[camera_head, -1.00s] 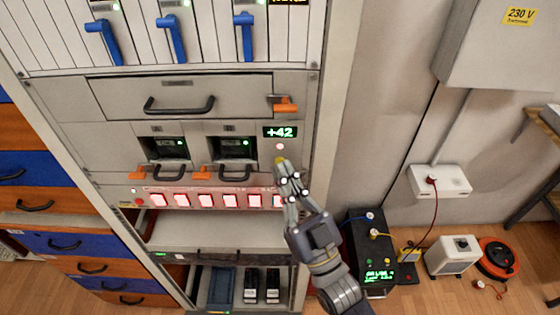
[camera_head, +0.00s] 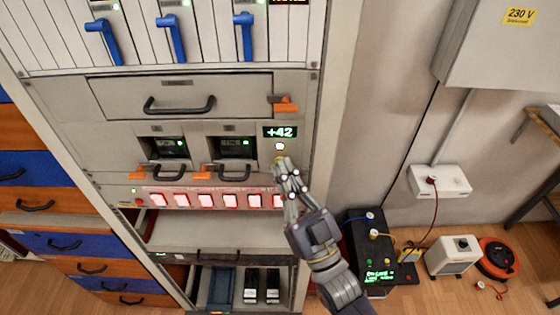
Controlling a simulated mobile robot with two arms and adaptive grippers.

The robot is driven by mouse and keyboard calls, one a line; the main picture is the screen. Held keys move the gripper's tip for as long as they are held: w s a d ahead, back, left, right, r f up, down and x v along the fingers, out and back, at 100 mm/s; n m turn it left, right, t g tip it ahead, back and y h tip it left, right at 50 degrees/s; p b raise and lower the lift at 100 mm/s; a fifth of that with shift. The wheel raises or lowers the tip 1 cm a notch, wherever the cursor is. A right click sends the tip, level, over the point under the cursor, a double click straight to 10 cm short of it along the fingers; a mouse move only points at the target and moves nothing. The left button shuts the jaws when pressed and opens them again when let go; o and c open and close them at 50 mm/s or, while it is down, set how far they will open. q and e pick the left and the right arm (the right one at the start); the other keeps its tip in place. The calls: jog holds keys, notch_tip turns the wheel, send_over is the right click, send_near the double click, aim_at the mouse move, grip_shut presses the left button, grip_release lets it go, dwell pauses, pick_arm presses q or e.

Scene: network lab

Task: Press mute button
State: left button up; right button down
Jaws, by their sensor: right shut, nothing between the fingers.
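My right gripper (camera_head: 281,161) is shut and empty, in front of the rack at the right part of the panel with the two modules. Its fingertips are just below a small round white-lit button (camera_head: 280,146). A green "+42" display (camera_head: 280,132) sits right above that button. I cannot tell whether the fingertips touch the panel. No label reading mute is legible. My left gripper does not show.
A row of red-lit square buttons (camera_head: 182,200) runs below the panel; my gripper covers its right end. Above are a drawer handle (camera_head: 179,105) and an orange latch (camera_head: 285,104). A black box (camera_head: 358,240) stands on the floor to the right.

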jog(key=shift+s, duration=0.85)
jog(key=shift+s+p, duration=0.7)
jog(key=shift+s, duration=1.75)
